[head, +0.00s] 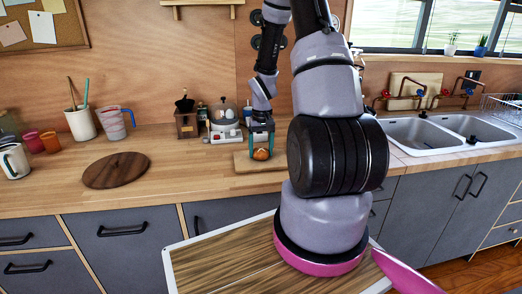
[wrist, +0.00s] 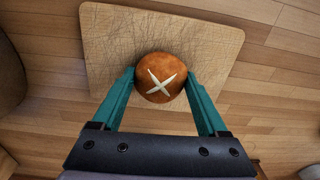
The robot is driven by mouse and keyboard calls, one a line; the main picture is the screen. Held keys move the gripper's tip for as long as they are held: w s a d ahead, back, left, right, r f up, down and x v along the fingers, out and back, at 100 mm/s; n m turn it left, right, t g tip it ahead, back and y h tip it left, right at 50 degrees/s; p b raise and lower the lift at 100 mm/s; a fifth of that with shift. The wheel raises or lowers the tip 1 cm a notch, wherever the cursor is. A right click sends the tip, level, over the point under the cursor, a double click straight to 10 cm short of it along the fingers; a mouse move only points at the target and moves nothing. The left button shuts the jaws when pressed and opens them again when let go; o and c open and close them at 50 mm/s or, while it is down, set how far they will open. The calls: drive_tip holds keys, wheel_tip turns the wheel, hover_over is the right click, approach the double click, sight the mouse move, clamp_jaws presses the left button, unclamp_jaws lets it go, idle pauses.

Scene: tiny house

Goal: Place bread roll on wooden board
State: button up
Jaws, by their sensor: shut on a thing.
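The bread roll (head: 261,155) is round and orange-brown. In the wrist view the roll (wrist: 152,70) shows a pale cross on top. My gripper (wrist: 160,78) has its teal fingers on either side of the roll and is shut on it. In the head view my gripper (head: 261,148) points down at the counter. A pale rectangular wooden board (wrist: 110,35) lies beneath the roll, and the roll is over its near part in the wrist view. The board (head: 241,164) also shows in the head view. I cannot tell whether the roll touches it.
A dark round wooden board (head: 116,170) lies on the counter at left. A coffee grinder (head: 186,121) and a white appliance (head: 224,124) stand behind the pale board. Mugs and a utensil pot (head: 80,122) stand far left; a double sink (head: 440,132) is at right.

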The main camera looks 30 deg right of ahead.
drive_tip(key=o, duration=1.3)
drive_tip(key=shift+f, duration=0.1)
drive_tip(key=shift+c, duration=0.2)
wheel_tip(320, 180, up, 12)
wheel_tip(320, 180, up, 17)
drive_tip(key=t, duration=0.3)
hover_over(262, 149)
drive_tip(key=s+a, duration=0.7)
drive_tip(key=s+a+r+t+y, duration=0.1)
drive_tip(key=s+a+r+t, duration=0.1)
drive_tip(key=s, duration=0.4)
drive_tip(key=s+a+r+m+t, duration=0.1)
drive_tip(key=s+a+r+t, duration=0.1)
drive_tip(key=s+a+r, duration=0.2)
wheel_tip(262, 149, up, 3)
drive_tip(key=s, duration=0.2)
drive_tip(key=shift+s+a+f+m+y, duration=0.15)
drive_tip(key=shift+s+a+m+y, duration=0.15)
drive_tip(key=shift+a+y, duration=0.1)
